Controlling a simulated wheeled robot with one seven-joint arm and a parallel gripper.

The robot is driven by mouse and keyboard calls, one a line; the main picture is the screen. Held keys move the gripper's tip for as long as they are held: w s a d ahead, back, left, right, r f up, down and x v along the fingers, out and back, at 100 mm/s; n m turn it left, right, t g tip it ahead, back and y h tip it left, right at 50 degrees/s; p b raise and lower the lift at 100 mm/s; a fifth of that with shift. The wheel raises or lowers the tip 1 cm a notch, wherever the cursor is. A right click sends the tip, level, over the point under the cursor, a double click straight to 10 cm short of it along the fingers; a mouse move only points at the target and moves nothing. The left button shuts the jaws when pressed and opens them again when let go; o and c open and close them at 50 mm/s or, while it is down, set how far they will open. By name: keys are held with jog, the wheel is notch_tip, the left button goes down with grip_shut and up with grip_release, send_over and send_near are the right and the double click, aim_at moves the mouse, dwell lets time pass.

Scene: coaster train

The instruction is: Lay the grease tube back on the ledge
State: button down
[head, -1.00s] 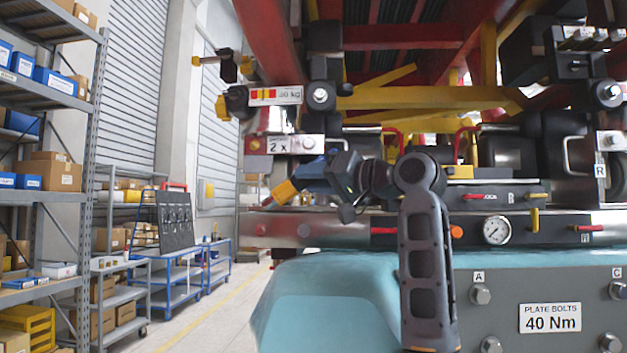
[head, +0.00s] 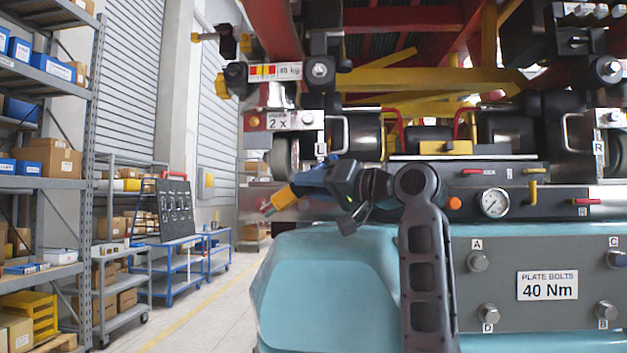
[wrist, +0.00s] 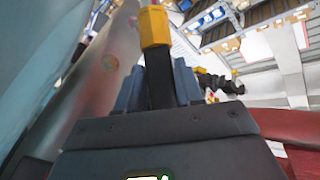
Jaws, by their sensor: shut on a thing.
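The steel beam also shows there, beside the fingers at left (wrist: 100,80). I cannot tell which surface is the ledge.
A teal train body (head: 325,285) with a grey bolt plate (head: 480,290) fills the near right. A gauge (head: 494,203) and red and yellow levers line the dark panel above. Wheels and red and yellow frames hang overhead. Shelves (head: 85,180) stand left of a clear floor (head: 205,315).

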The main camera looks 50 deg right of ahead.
jog(key=shift+f, duration=0.4)
jog(key=c, duration=0.6)
grip_release()
jog(key=shift+c, duration=0.2)
jog(key=shift+f, duration=0.1)
jog(key=s, duration=0.2)
jog(key=s+b, duration=0.1)
jog(key=s, duration=0.2)
jog(key=s+d+b, duration=0.1)
jog(key=s, duration=0.1)
jog(key=shift+s+f, duration=0.15)
jog(key=shift+s, duration=0.25)
